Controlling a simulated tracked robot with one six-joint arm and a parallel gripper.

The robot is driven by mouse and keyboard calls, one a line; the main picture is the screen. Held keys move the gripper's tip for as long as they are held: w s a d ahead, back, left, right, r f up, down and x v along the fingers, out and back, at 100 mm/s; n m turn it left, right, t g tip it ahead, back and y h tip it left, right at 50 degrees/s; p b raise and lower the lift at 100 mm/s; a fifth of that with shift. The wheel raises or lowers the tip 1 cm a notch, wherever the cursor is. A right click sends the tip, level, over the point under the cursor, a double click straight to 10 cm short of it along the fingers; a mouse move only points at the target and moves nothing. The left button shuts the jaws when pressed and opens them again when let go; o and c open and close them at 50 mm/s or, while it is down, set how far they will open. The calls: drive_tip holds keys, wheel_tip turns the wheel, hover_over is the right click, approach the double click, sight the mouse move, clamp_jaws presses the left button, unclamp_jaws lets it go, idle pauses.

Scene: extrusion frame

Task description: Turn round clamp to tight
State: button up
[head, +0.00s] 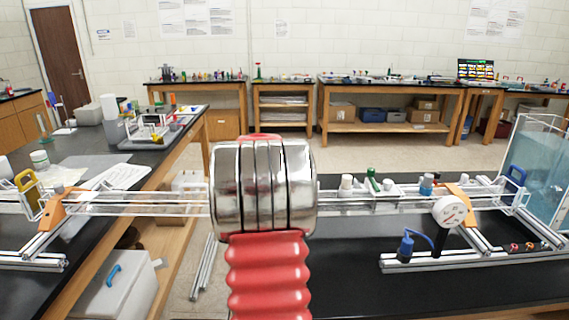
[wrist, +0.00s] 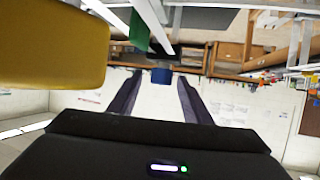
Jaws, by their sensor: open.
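My gripper (wrist: 155,92) is open in the wrist view, with its two dark fingers spread. A small blue cylindrical piece (wrist: 161,76) shows in line with the gap between the fingertips, and no contact is visible. A white round piece with red marks and a black stem (head: 452,210) sits on the right part of the extrusion frame (head: 400,262) in the head view. I cannot tell which piece is the round clamp or whether it is tight. My arm hides the frame's middle, and my gripper does not show in the head view.
A yellow body (wrist: 50,48) fills the wrist view's upper left, close to my gripper. A green piece (wrist: 139,30) and pale bars stand near it. In the head view, a blue fitting (head: 406,243) and clear tank (head: 541,170) are on the right. Black bench top (head: 345,275) lies bare in front.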

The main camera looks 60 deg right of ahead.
drive_tip(key=shift+x, duration=0.95)
drive_tip(key=shift+c, duration=0.4)
drive_tip(key=c, duration=1)
drive_tip(key=shift+g, duration=0.3)
drive_tip(key=shift+m+g, duration=0.4)
drive_tip(key=shift+m, duration=0.2)
drive_tip(key=shift+s+m+g, duration=0.1)
drive_tip(key=shift+m+g, duration=0.7)
drive_tip(key=shift+g, duration=0.2)
